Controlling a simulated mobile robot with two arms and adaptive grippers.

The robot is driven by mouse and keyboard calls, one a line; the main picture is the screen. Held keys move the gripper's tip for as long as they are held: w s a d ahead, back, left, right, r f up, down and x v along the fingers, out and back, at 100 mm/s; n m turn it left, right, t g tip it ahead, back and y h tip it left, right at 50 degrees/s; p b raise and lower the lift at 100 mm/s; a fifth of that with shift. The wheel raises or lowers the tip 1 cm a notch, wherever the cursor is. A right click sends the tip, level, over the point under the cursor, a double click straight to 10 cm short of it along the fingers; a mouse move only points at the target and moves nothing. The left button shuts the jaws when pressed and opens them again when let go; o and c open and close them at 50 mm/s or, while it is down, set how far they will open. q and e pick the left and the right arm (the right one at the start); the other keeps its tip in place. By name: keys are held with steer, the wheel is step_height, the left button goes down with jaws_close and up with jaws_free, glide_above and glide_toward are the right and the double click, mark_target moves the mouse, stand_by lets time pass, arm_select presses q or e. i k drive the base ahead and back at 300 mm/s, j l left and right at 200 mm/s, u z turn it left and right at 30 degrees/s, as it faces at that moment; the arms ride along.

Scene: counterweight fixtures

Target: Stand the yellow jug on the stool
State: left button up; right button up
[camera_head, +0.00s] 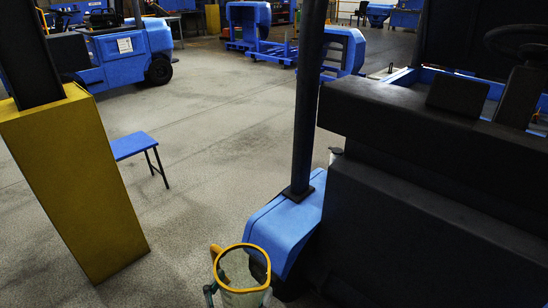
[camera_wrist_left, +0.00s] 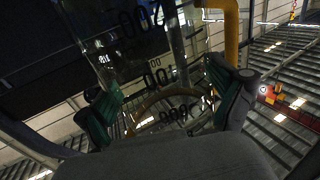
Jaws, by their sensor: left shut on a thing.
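The yellow jug (camera_head: 231,271), clear-walled with a yellow rim and handle, is at the bottom edge of the head view with its mouth facing up. My left gripper (camera_head: 238,293) is shut on it, one finger on each side; its lower part is cut off by the frame. In the left wrist view the jug's clear wall with black markings (camera_wrist_left: 150,45) sits between the green pads of my left gripper (camera_wrist_left: 163,98). The stool (camera_head: 133,145) has a blue top and dark thin legs. It stands on the floor farther off to the left, apart from the jug. My right gripper is not in view.
A yellow column (camera_head: 75,185) hides the stool's left part. A large black and blue vehicle (camera_head: 420,190) fills the right side. A blue vehicle (camera_head: 120,50) stands behind the stool. Grey floor (camera_head: 210,150) is clear between stool and right-hand vehicle.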

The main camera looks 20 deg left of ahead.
mark_target(125, 145)
steer(key=i+j+u, duration=0.25)
steer(key=j+u, duration=0.25)
steer(key=i+j+u, duration=0.3)
steer(key=u, duration=0.15)
steer(key=i+j+u, duration=0.2)
steer(key=i+u, duration=0.15)
steer(key=u, duration=0.15)
steer(key=i+j+u, duration=0.15)
steer(key=i, duration=0.3)
steer(key=i+j+u, duration=0.15)
steer(key=i, duration=0.3)
steer(key=i+l+z, duration=0.15)
steer(key=i+z, duration=0.9)
steer(key=i, duration=0.15)
steer(key=i+l+u, duration=0.3)
steer(key=i, duration=0.25)
steer(key=i+l+u, duration=0.25)
steer(key=i, duration=0.25)
